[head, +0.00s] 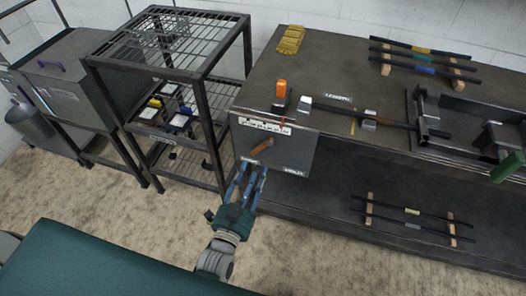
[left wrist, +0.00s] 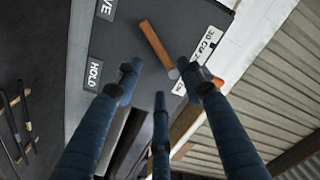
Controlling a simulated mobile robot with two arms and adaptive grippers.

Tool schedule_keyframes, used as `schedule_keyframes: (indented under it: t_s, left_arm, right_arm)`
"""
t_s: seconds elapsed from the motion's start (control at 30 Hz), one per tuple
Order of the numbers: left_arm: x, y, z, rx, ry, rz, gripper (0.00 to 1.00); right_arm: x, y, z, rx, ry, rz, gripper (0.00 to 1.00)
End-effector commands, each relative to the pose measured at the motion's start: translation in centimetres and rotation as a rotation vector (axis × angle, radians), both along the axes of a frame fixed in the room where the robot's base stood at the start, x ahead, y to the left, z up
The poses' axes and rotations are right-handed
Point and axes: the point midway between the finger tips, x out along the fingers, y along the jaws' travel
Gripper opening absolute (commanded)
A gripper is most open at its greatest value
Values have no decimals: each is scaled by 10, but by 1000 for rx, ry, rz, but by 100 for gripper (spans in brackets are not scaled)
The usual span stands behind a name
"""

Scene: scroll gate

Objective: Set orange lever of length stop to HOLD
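The length stop's dark panel (head: 283,149) is on the bench's front left end. Its orange lever (head: 262,146) slants, with its free end down and left toward the label at the panel's lower left. The HOLD label (head: 294,171) is at the lower right. In the left wrist view the lever (left wrist: 157,45) points toward a partly cut-off label ending in "VE" (left wrist: 106,9), away from the HOLD label (left wrist: 94,75). My left gripper (head: 252,168) is open just below the lever; its blue fingers (left wrist: 160,88) are spread, apparently apart from the lever. My right gripper is not in view.
A scale strip (head: 265,126) runs above the lever. Another orange handle (head: 281,89) stands on the bench top (head: 340,75). A wire rack (head: 190,70) stands close on the left. A teal surface (head: 90,262) is at the lower left. Bars lie on the lower shelf (head: 330,185).

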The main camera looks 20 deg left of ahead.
Motion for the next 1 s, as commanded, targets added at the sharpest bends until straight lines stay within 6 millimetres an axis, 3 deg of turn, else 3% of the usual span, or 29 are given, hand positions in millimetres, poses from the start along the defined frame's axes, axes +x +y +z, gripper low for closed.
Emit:
schedule_keyframes:
  t_s: [0.3, 0.5, 0.9, 1.0]
  left_arm:
    - [62, -2, 1, -1, -1, -1, 40]
    - [86, -3, 0, -2, 1, 0, 40]
    - [93, -4, -1, -2, 3, -1, 40]
    - [93, -4, -1, -2, 3, -1, 20]
  right_arm:
    - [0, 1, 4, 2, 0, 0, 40]
    - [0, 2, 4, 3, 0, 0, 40]
    - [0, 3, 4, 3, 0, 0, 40]
    - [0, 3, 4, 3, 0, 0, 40]
